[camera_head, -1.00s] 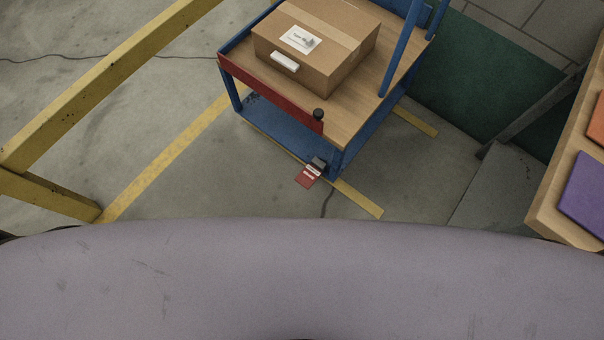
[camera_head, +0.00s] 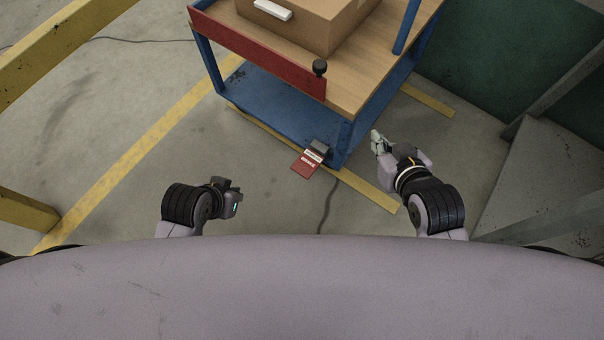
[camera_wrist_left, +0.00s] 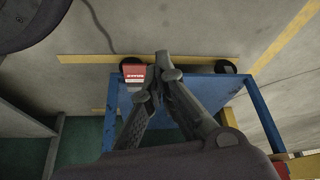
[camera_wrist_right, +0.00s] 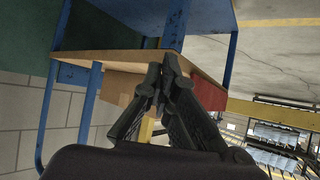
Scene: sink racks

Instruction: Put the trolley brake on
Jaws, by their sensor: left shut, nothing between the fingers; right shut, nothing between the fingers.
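The trolley (camera_head: 286,108) has a blue frame, a wooden top and a red front panel. Its red brake pedal (camera_head: 305,164) with a white label sticks out low at the near corner, beside a grey bracket. The pedal also shows in the left wrist view (camera_wrist_left: 136,73), just left of the left fingertips. In the head view my left gripper (camera_head: 238,192) is shut and empty, left of and nearer than the pedal. My right gripper (camera_head: 376,138) is shut and empty, right of the trolley's near corner post. In the right wrist view its fingers (camera_wrist_right: 170,68) overlap the trolley's wooden deck.
A cardboard box (camera_head: 305,22) stands on the trolley top. A black knob (camera_head: 320,67) sits by the red panel. Yellow floor lines (camera_head: 150,140) and a dark cable (camera_head: 329,200) lie on the concrete. A yellow rail (camera_head: 55,60) stands left. Grey metalwork (camera_head: 545,180) stands right.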

